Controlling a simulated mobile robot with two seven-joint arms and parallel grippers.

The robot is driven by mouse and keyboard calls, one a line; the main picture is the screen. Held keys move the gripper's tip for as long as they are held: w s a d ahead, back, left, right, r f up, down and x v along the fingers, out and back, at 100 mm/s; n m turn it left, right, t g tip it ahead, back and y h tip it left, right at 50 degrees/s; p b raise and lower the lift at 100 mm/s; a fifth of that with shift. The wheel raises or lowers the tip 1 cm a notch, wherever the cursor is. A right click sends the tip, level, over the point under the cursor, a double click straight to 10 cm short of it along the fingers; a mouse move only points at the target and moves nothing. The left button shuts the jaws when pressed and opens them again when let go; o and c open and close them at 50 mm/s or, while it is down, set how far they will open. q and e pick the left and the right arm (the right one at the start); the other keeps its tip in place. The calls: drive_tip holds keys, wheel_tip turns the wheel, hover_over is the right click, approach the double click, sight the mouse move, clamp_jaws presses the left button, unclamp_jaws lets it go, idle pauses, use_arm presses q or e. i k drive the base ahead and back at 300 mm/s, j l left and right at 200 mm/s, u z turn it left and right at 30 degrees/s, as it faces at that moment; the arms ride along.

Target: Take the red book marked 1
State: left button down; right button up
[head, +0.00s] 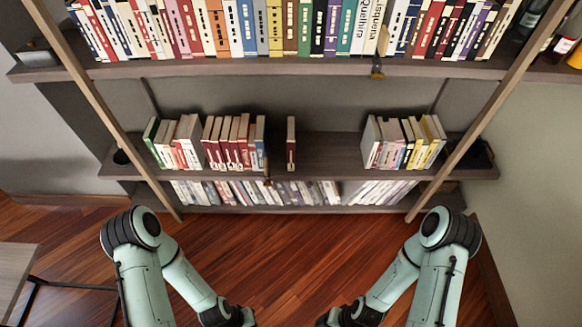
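A dark red book (291,143) stands upright by itself on the middle shelf, a little right of a row of red and white books (229,142). Its spine carries pale marks that are too small to read, so I cannot confirm a 1 on it. Several other red-spined books stand in that row and on the upper shelf. My two arms come in at the bottom left and bottom right, well short of the shelves. Their dark wrist ends reach the bottom edge of the picture, and my grippers are not in view.
The middle shelf (325,168) is bare right of the lone book, up to another book group (403,142). A packed upper shelf (300,66) overhangs it. Slanted wooden posts stand left (108,115) and right (476,138). A table (16,268) stands lower left.

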sight(290, 120)
drive_tip(key=i+j, duration=0.2)
drive_tip(key=j, duration=0.2)
drive_tip(key=i+j, duration=0.15)
drive_tip(key=j, duration=0.2)
drive_tip(key=i+j+z, duration=0.15)
drive_tip(key=i+j, duration=0.75)
drive_tip(key=j, duration=0.1)
